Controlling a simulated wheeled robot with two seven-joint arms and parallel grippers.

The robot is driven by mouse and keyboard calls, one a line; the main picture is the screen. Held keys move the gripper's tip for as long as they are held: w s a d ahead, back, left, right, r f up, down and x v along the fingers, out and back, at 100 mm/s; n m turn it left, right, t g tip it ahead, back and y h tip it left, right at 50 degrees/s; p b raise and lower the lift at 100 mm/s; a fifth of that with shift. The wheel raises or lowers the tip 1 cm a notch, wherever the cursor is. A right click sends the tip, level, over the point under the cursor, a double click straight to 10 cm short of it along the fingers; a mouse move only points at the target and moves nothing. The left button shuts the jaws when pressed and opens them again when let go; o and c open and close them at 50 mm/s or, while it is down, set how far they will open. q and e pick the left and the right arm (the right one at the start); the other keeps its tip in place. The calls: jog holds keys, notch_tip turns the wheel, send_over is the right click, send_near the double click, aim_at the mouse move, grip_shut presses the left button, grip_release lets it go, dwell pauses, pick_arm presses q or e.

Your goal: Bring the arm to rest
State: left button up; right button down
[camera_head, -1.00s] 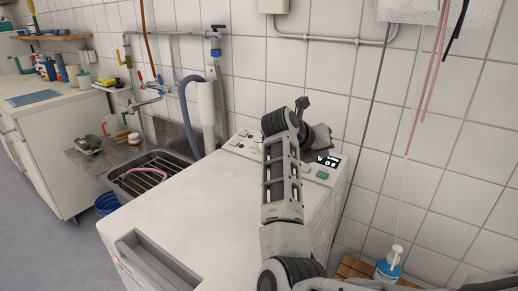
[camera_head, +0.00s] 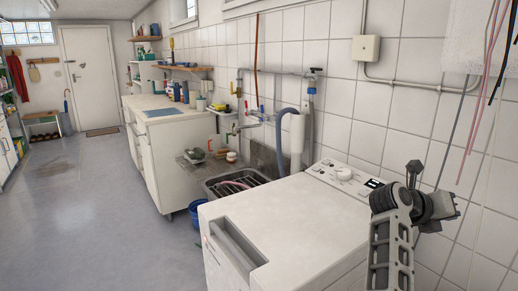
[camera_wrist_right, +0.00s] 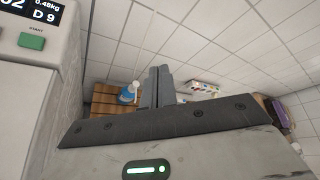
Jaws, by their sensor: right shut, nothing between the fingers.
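My right arm rises from the lower right of the head view. Its gripper (camera_head: 445,208) is just right of the washing machine's control panel, in front of the tiled wall. In the right wrist view the two grey fingers (camera_wrist_right: 157,86) are together and empty. The panel's lit display and green START button (camera_wrist_right: 31,41) also show at the left of the wrist view. My left gripper is not in view.
A blue bottle (camera_wrist_right: 128,93) on a wooden slatted surface (camera_wrist_right: 103,100) shows beyond the fingers. A sink (camera_head: 240,186), a blue bucket (camera_head: 198,215) and a white counter cabinet (camera_head: 160,165) stand left of the machine. Cords hang at the right. The floor (camera_head: 90,220) at left is mostly clear.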

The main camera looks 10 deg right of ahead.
jog(key=s+a+r+n+t+h, duration=0.1)
jog(key=a+r+n+t+h, duration=0.25)
jog(key=n+t+h, duration=0.55)
jog(key=s+a+f+n+t+y, duration=0.1)
jog(key=a+f+n+t+y, duration=0.35)
jog(key=a+n+y, duration=0.55)
jog(key=a+f+n+t+y, duration=0.4)
jog(key=a+n+t+y, duration=0.3)
jog(key=n, duration=0.5)
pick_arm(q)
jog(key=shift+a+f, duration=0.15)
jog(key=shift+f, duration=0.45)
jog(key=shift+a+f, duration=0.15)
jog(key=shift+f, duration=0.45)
pick_arm(e)
jog(key=s+a+f+n+g+y, duration=0.4)
jog(key=s+a+f+n+g, duration=0.2)
jog(key=s+f, duration=0.3)
jog(key=s+a+f+n+g+y, duration=0.4)
jog(key=s+a+f+n+g, duration=0.2)
jog(key=s+f+n, duration=0.2)
notch_tip(320, 180, down, 4)
jog(key=s, duration=0.2)
jog(key=shift+s+a+n+y, duration=0.2)
jog(key=shift+s+n+y, duration=0.1)
